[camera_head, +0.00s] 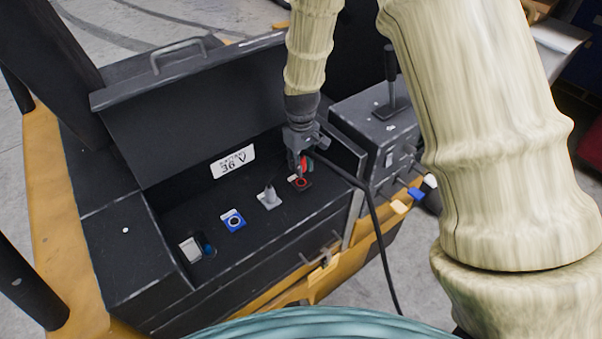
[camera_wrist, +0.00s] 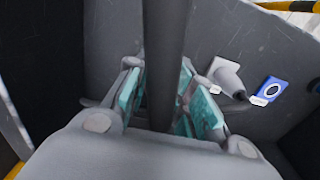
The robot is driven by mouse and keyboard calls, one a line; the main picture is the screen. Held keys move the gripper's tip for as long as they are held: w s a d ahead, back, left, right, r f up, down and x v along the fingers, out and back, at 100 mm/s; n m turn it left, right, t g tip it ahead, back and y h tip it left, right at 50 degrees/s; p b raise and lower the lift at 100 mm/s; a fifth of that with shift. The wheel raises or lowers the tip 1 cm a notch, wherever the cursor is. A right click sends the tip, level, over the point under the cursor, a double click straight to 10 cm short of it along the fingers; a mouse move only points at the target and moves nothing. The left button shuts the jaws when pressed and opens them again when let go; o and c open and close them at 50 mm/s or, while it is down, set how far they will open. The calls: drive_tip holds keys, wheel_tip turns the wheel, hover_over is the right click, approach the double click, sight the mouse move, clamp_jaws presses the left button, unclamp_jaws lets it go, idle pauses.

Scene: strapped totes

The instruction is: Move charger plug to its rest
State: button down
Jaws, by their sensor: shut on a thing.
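My gripper (camera_head: 303,160) is over the right part of the battery bay shelf, pointing down. In the wrist view its teal-padded fingers (camera_wrist: 165,105) are closed about the charger plug, whose dark cable (camera_wrist: 163,50) crosses the picture. The plug's body is mostly hidden by the fingers; a little red shows between them in the head view. Just below is a red-ringed socket (camera_head: 300,183); I cannot tell whether the plug touches it. Left of it stands a grey cone on a light plate (camera_head: 269,197), also in the wrist view (camera_wrist: 228,76). A blue socket (camera_head: 233,220) is further left.
A pale box (camera_head: 190,249) with a blue knob is at the left end. The black cable (camera_head: 372,215) hangs over the front edge. A lever box (camera_head: 375,120) stands right.

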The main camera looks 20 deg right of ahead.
drive_tip(key=shift+r, duration=0.25)
drive_tip(key=shift+r, duration=3)
